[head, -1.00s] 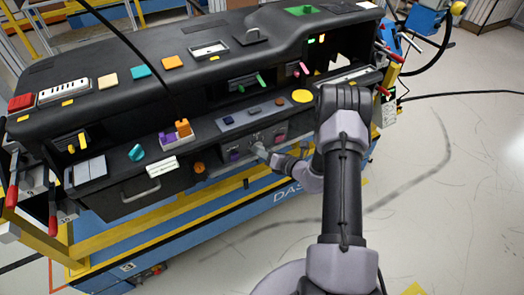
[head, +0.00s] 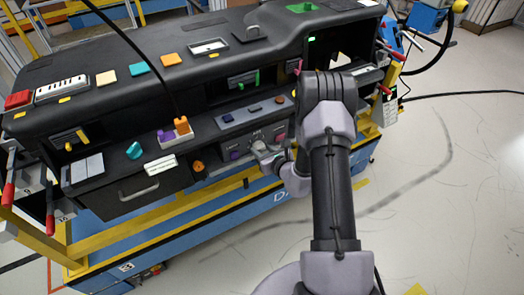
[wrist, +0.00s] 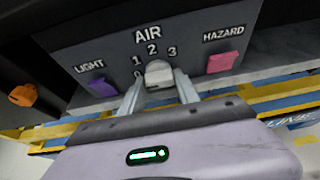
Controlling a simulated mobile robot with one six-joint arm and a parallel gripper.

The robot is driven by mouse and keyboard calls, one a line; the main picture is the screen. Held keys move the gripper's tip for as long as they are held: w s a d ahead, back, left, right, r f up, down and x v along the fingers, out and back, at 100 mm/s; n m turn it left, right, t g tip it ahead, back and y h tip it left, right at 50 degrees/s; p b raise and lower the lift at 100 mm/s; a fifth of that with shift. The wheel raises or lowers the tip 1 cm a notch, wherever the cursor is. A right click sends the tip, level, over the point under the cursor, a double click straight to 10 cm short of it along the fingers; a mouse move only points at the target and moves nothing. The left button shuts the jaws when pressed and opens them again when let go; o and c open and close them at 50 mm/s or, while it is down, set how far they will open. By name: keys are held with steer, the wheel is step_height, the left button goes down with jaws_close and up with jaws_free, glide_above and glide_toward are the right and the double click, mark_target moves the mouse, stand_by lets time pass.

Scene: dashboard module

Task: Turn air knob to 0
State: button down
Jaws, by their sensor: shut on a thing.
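The air knob (wrist: 158,73) is a light grey knob on a grey panel, under the word AIR, with the numbers 0, 1, 2 and 3 around it. My gripper (wrist: 160,88) is shut on the knob, with one finger at its left side and one at its right. I cannot tell clearly which number the knob points to. In the head view my gripper (head: 262,149) is at the front panel, and the knob is small and mostly hidden there.
A purple LIGHT button (wrist: 102,87) is left of the knob and a pink HAZARD button (wrist: 222,62) is right of it. An orange knob (wrist: 23,95) sits further left. The dashboard (head: 110,85) carries several other controls. The floor (head: 440,200) at right is clear.

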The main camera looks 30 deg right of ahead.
stand_by(0.5)
steer(key=c, duration=1.2)
jaws_free()
steer(key=shift+o, duration=0.2)
steer(key=shift+s, duration=0.1)
steer(key=p+v, duration=0.3)
steer(key=v, duration=1.4)
